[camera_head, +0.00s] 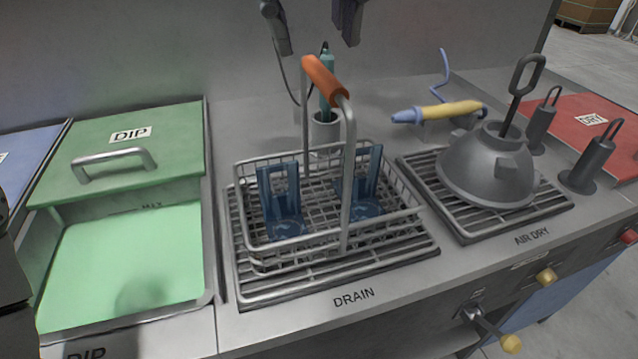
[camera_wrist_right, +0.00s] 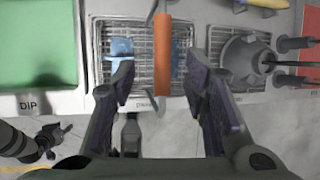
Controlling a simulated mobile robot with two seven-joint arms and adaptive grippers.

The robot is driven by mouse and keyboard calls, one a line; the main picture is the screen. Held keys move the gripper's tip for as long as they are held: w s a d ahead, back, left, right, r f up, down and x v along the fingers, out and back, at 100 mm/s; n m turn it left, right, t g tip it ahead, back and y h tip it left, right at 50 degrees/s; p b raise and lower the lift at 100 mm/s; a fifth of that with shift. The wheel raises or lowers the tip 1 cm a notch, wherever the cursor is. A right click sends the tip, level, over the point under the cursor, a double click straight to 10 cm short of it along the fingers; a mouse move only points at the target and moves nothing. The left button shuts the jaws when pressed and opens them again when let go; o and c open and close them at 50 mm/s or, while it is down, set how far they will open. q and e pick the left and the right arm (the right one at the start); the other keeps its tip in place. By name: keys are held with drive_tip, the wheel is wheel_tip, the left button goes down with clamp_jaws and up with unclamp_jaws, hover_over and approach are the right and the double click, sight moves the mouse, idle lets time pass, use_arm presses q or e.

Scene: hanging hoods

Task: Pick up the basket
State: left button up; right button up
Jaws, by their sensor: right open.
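The wire basket (camera_head: 290,245) stands on the drain rack and holds two blue carriers (camera_head: 283,205). Its tall arched handle has an orange grip (camera_head: 324,80). In the right wrist view the orange grip (camera_wrist_right: 162,55) lies between the fingers. My right gripper (camera_head: 318,47) is open and empty at the top of the head view, with its two fingers apart above and on either side of the grip. Both fingers also show in the right wrist view (camera_wrist_right: 160,78). A dark part of my left arm shows at the left edge; its jaws are unclear.
The drain rack (camera_head: 395,262) lies under the basket. Left of it is a green dip basin (camera_head: 130,250) with a handled lid (camera_head: 170,165). Right are a grey funnel-like vessel (camera_head: 487,170), a yellow-blue tool (camera_head: 445,111) and dark posts (camera_head: 590,165).

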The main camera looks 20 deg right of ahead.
sight(322, 69)
drive_tip(key=x, duration=0.8)
drive_tip(key=shift+s+d, duration=0.1)
drive_tip(key=shift+d, duration=0.05)
drive_tip(key=shift+r, duration=0.1)
clamp_jaws()
